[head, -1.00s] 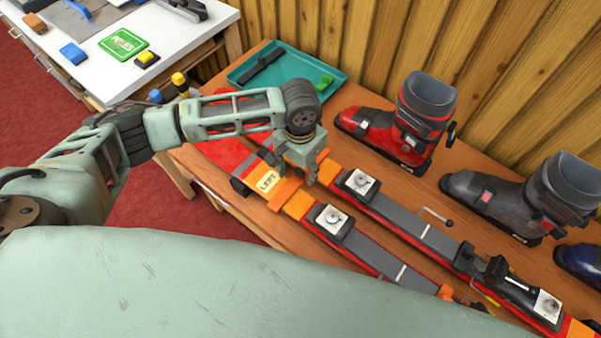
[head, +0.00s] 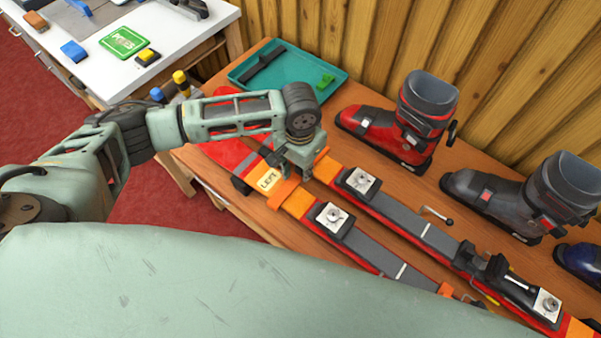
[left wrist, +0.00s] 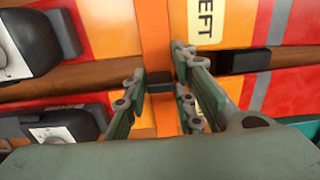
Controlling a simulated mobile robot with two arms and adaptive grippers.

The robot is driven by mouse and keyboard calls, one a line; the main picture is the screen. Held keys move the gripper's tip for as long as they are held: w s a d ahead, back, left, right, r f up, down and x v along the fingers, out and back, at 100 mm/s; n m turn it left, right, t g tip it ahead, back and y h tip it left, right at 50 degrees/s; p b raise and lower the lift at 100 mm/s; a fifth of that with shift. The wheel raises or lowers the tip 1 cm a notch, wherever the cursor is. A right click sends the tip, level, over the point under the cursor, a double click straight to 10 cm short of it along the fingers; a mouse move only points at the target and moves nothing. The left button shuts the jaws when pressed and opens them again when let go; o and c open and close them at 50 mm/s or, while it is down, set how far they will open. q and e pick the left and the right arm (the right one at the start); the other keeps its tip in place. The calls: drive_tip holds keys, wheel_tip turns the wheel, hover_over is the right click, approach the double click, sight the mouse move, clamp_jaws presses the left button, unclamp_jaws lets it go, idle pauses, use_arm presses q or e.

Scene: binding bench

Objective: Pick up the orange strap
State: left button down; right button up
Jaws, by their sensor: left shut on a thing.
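The orange strap (head: 284,194) lies across the two red and orange skis (head: 362,246), beside the yellow "LEFT" label (head: 267,180). In the left wrist view the strap (left wrist: 155,40) runs down the picture between my fingers. My left gripper (head: 304,175) is low over the skis, at the strap's middle. In the left wrist view its fingers (left wrist: 162,88) are shut on the strap, with a small dark piece between them. The gripper hides part of the strap in the head view. My right gripper is not in view.
A red boot (head: 385,128) and a dark grey boot (head: 490,196) stand behind the skis on the wooden bench (head: 395,185). A teal tray (head: 331,94) with a black strip and a green piece is at the back. A white table (head: 165,45) stands at the left.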

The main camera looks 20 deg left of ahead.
use_arm(q)
drive_tip(key=shift+s+d+f, duration=0.3)
drive_tip(key=shift+s, duration=0.1)
drive_tip(key=shift+w+r, duration=0.1)
drive_tip(key=shift+r, duration=0.35)
drive_tip(key=s+d+r, duration=0.2)
drive_tip(key=r, duration=0.1)
drive_tip(key=s+d+r, duration=0.5)
drive_tip(key=s+r, duration=0.1)
drive_tip(key=r, duration=0.1)
drive_tip(key=shift+d+r+b, duration=0.1)
drive_tip(key=shift+d+b, duration=0.1)
drive_tip(key=shift+b, duration=0.15)
wheel_tip(320, 180, up, 6)
drive_tip(key=p, duration=0.9)
drive_tip(key=shift+r, duration=0.1)
